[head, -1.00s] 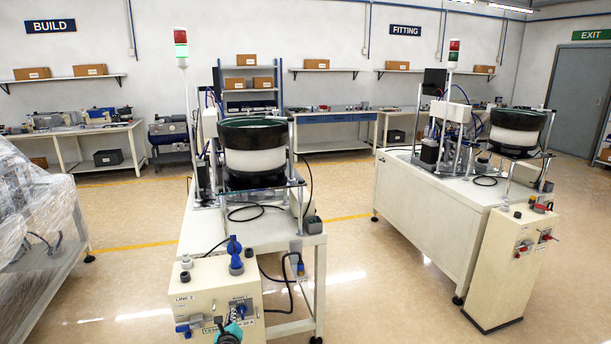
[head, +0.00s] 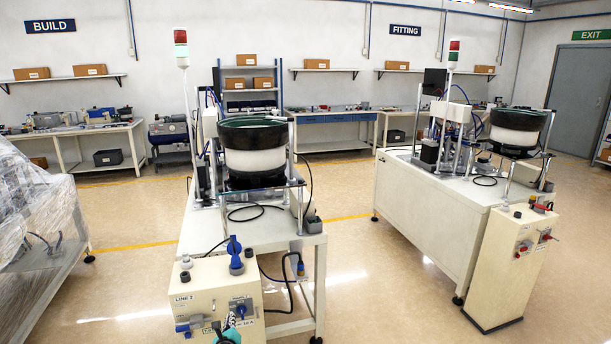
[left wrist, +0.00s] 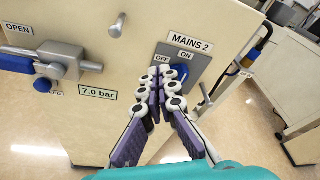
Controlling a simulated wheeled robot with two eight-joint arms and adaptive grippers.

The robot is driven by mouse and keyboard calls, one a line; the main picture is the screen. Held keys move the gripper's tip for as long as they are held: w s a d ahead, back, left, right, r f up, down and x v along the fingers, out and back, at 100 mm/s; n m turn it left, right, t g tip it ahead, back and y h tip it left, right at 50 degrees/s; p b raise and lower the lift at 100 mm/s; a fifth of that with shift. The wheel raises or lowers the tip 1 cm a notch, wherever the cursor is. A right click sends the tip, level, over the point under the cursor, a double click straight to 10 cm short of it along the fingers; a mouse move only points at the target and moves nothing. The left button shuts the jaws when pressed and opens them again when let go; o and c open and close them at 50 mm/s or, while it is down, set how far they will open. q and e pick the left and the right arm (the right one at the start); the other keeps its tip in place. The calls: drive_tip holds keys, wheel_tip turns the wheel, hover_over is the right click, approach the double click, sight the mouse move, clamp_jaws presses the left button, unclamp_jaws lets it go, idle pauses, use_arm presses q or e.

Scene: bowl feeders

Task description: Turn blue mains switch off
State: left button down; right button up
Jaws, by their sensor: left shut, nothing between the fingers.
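The blue mains switch (head: 241,306) is on the front of the cream LINE 2 box, under a MAINS 2 label. In the left wrist view the switch (left wrist: 181,72) shows as a blue knob on a grey plate, with OFF at left and ON at right. My left gripper's fingers partly cover it, so I cannot tell which way it points. My left gripper (head: 229,322) is shut and empty, low in front of the box. In the left wrist view its fingertips (left wrist: 164,73) lie together over the plate's left part; contact is unclear.
A grey bolt-like handle (left wrist: 62,62) beside an OPEN label and a 7.0 bar label (left wrist: 98,94) are left of the switch. A blue lever (head: 235,248) stands on the box top. A second feeder with its own switch box (head: 512,265) is at right. Floor between is free.

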use_arm(q)
drive_tip(key=v, duration=0.3)
drive_tip(key=shift+s+d+f, duration=0.25)
drive_tip(key=shift+s+f, duration=0.05)
drive_tip(key=m+y, duration=0.2)
drive_tip(key=m, duration=0.3)
approach(242, 312)
drive_tip(key=w+d+r, duration=0.1)
drive_tip(key=w+r, duration=0.1)
drive_tip(key=shift+g, duration=0.4)
drive_tip(key=shift+r+x, duration=0.2)
drive_tip(key=shift+x, duration=0.85)
drive_tip(key=shift+r+x, duration=0.2)
drive_tip(key=shift+x, duration=0.8)
drive_tip(key=shift+r+x, duration=0.2)
drive_tip(key=shift+x, duration=0.85)
drive_tip(key=shift+w+a+f, duration=0.1)
drive_tip(key=shift+a+f, duration=0.05)
drive_tip(key=shift+f, duration=0.45)
